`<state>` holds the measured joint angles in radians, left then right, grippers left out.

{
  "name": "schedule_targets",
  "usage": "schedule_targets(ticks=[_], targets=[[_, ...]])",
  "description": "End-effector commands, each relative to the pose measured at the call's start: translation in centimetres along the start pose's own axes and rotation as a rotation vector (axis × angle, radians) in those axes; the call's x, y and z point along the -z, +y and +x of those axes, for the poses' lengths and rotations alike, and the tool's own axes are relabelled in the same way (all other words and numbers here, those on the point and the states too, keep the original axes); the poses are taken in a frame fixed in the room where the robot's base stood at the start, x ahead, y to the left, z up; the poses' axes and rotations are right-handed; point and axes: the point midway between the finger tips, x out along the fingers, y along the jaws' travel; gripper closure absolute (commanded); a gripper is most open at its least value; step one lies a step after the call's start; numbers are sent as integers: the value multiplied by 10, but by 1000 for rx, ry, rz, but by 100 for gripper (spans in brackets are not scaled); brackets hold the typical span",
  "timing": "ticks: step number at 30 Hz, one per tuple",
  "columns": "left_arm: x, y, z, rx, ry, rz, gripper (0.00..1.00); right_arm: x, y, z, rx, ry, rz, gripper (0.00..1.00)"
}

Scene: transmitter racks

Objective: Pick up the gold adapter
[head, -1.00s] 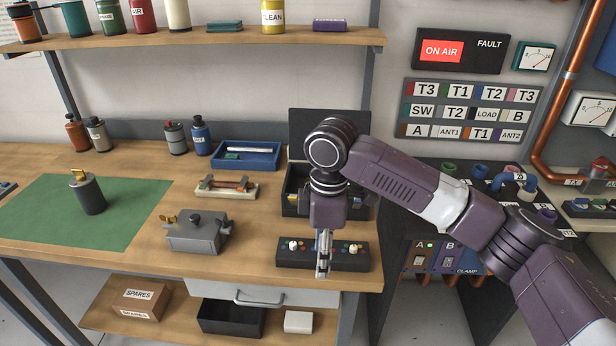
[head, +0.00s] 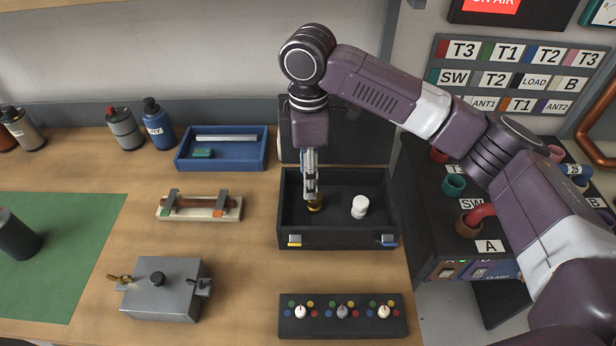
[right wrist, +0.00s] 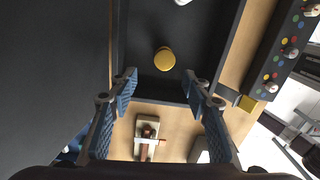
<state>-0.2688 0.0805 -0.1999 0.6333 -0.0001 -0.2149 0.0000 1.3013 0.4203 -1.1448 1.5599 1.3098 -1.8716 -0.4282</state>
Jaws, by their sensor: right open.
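The gold adapter (head: 316,204) stands inside the open black case (head: 340,238) on the workbench. My right gripper (head: 311,192) points down into the case just over the adapter and partly covers it. In the right wrist view the gold adapter (right wrist: 164,60) shows as a round gold disc beyond the fingertips. There my right gripper (right wrist: 160,82) has its two blue-padded fingers spread apart with nothing between them. My left gripper is not in view.
A white round piece (head: 360,206) stands in the case, right of the adapter. The raised lid (head: 370,143) is behind. A panel with knobs (head: 342,329) lies in front. A blue tray (head: 262,150) and a wooden fixture (head: 200,214) are to the left.

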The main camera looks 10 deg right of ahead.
Motion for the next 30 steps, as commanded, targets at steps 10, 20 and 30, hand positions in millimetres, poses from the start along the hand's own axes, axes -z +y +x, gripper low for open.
schedule_targets(ticks=[10, 20, 30], targets=[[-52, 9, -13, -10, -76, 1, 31, -5, -2, 32, 3, -2, 2, 56], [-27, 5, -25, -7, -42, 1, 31, -13, -6, 75, 1, -2, 0, 56], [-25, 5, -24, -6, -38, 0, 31, -13, -6, 78, 0, -1, -1, 63]])
